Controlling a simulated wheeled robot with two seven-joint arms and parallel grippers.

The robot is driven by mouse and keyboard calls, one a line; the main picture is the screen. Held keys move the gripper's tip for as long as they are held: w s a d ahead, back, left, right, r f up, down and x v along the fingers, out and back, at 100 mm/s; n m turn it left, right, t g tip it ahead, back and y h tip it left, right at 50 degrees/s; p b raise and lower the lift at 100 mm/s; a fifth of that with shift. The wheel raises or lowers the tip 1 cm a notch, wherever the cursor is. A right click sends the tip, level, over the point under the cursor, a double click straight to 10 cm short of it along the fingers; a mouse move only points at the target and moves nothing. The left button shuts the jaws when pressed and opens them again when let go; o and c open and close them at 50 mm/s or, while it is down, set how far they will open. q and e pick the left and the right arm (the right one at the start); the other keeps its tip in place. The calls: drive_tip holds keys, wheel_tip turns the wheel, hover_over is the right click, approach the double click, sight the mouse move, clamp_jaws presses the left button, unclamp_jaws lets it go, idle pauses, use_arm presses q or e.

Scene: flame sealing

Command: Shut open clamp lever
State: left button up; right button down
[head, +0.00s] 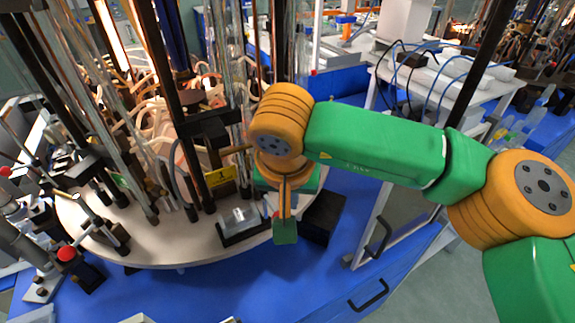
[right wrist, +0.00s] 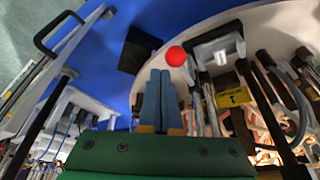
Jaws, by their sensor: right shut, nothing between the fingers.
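The clamp lever's round red knob (right wrist: 175,56) shows in the right wrist view, just past the fingertips and a little to the right. The rest of that lever is hidden. My right gripper (right wrist: 161,74) is shut and empty, its blue-grey fingers pointing towards the knob; I cannot tell whether they touch it. In the head view my right arm reaches in from the right and ends over the front right rim of the round pale table (head: 185,258), hiding most of this spot. Another red knob (head: 67,254) stands at the table's left side. My left gripper is not in view.
A yellow tag marked 1 (head: 220,176) hangs by the dark upright posts. A black tray with a clear block (head: 240,216) lies left of my right gripper and a black box (head: 322,217) right of it. Glass tubes and hoses crowd the table; the blue surface in front is mostly clear.

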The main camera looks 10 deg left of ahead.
drive_tip(key=shift+s+a, duration=0.25)
idle(0.6)
drive_tip(key=shift+s+r, duration=0.1)
drive_tip(key=b+v, duration=0.1)
drive_tip(key=v, duration=0.6)
